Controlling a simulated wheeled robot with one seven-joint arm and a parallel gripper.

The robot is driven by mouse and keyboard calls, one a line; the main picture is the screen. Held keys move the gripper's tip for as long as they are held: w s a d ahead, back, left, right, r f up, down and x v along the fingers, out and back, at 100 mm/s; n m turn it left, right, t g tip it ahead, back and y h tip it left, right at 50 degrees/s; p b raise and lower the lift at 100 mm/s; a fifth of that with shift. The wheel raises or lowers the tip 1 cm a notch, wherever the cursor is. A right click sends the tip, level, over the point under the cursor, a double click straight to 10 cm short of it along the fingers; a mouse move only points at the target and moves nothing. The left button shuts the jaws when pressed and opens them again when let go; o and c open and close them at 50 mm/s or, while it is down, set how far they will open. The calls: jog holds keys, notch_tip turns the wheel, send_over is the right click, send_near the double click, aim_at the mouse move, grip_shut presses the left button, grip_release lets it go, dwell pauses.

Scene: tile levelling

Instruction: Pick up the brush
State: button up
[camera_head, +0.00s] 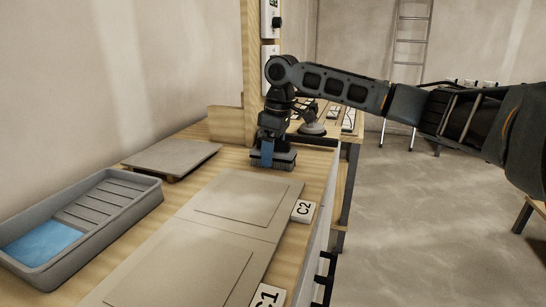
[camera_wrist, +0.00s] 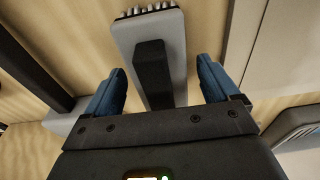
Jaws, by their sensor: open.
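The brush has a light grey block with pale bristles and a dark upright handle. In the wrist view the brush (camera_wrist: 172,32) lies on the wooden bench, with its handle between the two blue fingers. My gripper (camera_wrist: 160,66) is open around the handle, with a gap on each side. In the head view my gripper (camera_head: 272,148) points down at the bench, and the brush (camera_head: 286,161) shows low beneath it, partly hidden by the fingers.
The tile marked C2 (camera_head: 290,187) lies in front of the brush, with the C1 tile nearer. A grey slab (camera_head: 172,157) and a grey tray (camera_head: 150,196) with blue liquid are to the left. A wooden post (camera_head: 250,60) stands behind, and a rounded tool (camera_head: 313,128) sits further back.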

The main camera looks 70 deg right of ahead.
jog(key=shift+f, duration=0.55)
jog(key=c, duration=1.1)
jog(key=shift+r, duration=0.15)
